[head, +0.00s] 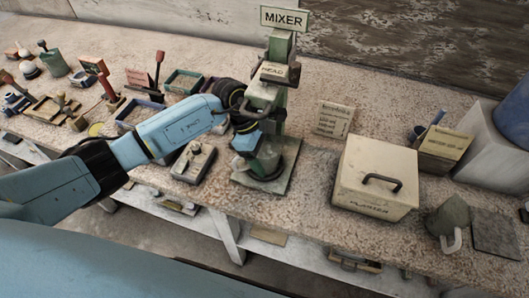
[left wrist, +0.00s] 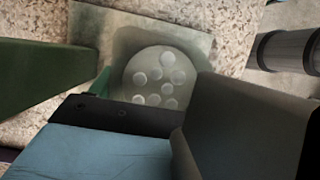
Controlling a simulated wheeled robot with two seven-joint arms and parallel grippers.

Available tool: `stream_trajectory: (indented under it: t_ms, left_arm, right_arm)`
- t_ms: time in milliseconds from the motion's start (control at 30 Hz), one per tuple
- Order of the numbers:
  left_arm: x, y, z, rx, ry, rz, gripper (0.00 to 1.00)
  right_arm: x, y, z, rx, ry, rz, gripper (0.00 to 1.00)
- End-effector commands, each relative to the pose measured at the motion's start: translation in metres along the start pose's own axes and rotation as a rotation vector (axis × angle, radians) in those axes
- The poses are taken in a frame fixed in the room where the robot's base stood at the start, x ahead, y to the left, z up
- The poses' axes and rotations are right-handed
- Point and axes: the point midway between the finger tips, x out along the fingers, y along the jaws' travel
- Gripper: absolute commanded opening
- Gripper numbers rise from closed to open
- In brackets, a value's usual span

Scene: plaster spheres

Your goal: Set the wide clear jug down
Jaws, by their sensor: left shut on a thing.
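The wide clear jug (head: 269,158) looks greenish and see-through in the head view, over the base plate (head: 283,184) of the green mixer. My left gripper (head: 246,141) is at the jug's left side, shut on it, and hides part of it. In the left wrist view the round jug (left wrist: 158,76) shows from above with several pale round pieces in it. The gripper's dark fingers (left wrist: 170,125) lie at its near edge. I cannot tell whether the jug's bottom touches the plate. My right gripper is not in view.
The mixer column (head: 279,48) with its head stands right behind my left gripper. A grey control box (head: 193,162) is to the left. Trays and tools crowd the left bench.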

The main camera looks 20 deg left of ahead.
Motion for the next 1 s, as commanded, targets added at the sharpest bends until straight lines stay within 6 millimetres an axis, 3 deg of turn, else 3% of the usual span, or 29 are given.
stream_trajectory:
  t_ms: [367, 400, 567, 867, 1000]
  left_arm:
    - [0.002, 0.002, -0.001, 0.002, -0.003, 0.008, 0.36]
    - [0.004, 0.001, -0.002, 0.001, -0.001, 0.005, 0.76]
    - [0.003, 0.001, -0.002, 0.001, -0.001, 0.005, 0.97]
    - [0.002, 0.001, -0.001, 0.000, -0.001, 0.005, 0.97]
    - [-0.008, 0.002, -0.001, 0.002, 0.001, 0.008, 0.97]
  right_arm:
    - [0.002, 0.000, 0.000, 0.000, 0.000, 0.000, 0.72]
    - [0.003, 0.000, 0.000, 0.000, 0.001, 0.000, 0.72]
    - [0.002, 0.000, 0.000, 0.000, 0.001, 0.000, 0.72]
    - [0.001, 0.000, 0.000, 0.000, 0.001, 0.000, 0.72]
    - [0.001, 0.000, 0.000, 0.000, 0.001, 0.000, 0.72]
